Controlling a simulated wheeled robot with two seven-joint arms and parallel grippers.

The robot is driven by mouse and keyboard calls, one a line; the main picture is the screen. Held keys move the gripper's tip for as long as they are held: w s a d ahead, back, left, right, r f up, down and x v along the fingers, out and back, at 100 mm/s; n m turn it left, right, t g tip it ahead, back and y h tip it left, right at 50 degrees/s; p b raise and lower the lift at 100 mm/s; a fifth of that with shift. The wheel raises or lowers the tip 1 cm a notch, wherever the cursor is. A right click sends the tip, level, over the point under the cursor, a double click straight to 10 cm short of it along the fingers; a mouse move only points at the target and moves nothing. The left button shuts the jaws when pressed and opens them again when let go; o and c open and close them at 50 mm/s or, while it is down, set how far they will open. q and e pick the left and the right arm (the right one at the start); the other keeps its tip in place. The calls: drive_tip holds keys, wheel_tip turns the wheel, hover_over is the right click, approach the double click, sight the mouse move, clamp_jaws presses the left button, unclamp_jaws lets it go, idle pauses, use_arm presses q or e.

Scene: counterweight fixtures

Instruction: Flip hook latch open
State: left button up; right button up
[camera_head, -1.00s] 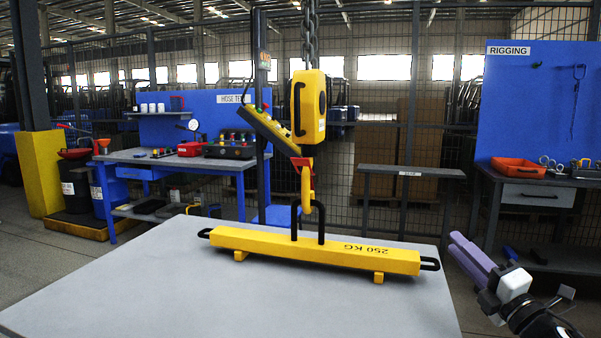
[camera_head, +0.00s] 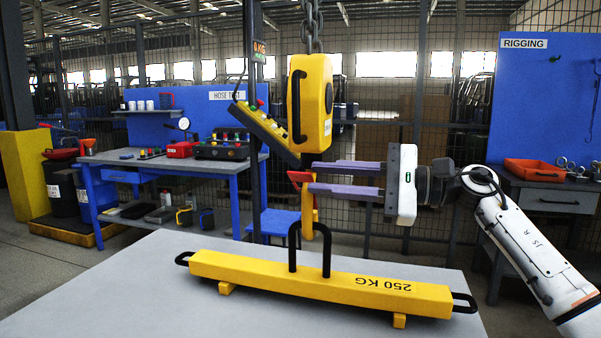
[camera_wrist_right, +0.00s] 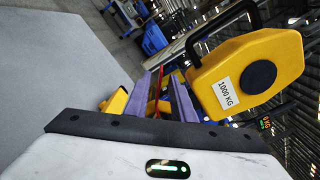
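A yellow hoist block (camera_head: 310,105) hangs from a chain, with its yellow hook (camera_head: 308,212) below. A red latch (camera_head: 299,177) sits at the top of the hook; a red strip of it shows between the fingers in the wrist view (camera_wrist_right: 158,98). The hook meets the black handle (camera_head: 293,248) of the yellow 250 KG counterweight (camera_head: 270,275) on the table. My right gripper (camera_head: 312,176) is open, its two purple fingers pointing left at the latch, one above the other. I cannot tell whether they touch it. My left gripper is not in view.
A yellow control pendant (camera_head: 262,130) with buttons hangs left of the block. The grey table (camera_head: 130,290) is bare around the counterweight. A blue workbench (camera_head: 165,170) stands behind left. A blue rigging board (camera_head: 540,110) and an orange tray (camera_head: 535,170) are at the right.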

sight(312, 177)
drive_tip(key=x, duration=0.5)
drive_tip(key=shift+w+p, duration=0.15)
drive_tip(key=shift+p, duration=0.15)
clamp_jaws()
idle(1.1)
